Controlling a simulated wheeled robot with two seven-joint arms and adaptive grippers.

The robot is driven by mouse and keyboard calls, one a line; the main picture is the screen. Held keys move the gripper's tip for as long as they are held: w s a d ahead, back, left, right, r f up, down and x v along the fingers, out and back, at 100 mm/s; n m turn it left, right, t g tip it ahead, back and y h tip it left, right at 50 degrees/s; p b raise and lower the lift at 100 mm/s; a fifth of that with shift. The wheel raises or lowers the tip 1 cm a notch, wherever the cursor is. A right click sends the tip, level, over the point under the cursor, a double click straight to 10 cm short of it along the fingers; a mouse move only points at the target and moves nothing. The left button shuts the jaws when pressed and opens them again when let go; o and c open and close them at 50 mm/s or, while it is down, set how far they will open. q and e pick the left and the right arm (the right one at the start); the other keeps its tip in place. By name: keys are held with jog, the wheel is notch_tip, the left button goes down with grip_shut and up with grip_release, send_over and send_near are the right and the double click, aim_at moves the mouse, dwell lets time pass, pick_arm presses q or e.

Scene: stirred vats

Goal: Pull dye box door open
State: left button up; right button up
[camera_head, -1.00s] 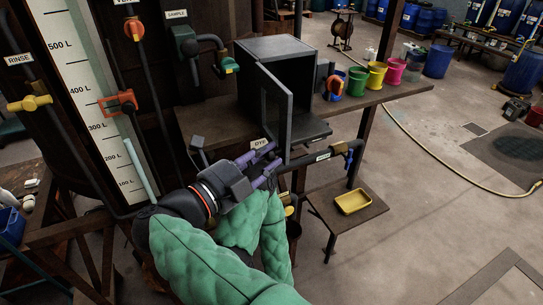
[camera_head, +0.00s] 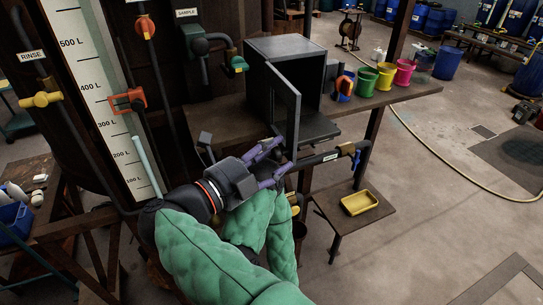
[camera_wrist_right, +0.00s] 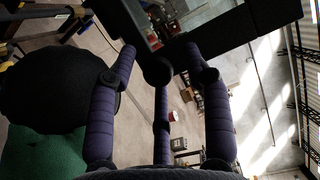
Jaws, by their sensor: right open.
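The dye box (camera_head: 322,80) is a dark grey box standing on a brown shelf in the head view. My right gripper (camera_head: 278,152) has purple fingers and is open at the door's lower edge. Whether the fingers touch the door is unclear, and no handle shows. In the right wrist view the spread fingers (camera_wrist_right: 160,55) have dark, flat pieces beyond their tips. My left gripper is out of view.
A pipe with a blue-handled valve (camera_head: 347,149) runs below the box. Several coloured buckets (camera_head: 385,75) stand on the shelf to the right. A yellow tray (camera_head: 359,202) sits on a low stand. The floor at the right is mostly clear.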

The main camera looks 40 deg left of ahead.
aim_at(289, 106)
notch_tip(289, 106, up, 10)
jog(key=shift+f, duration=0.1)
dwell(0.4)
jog(key=shift+w, duration=0.1)
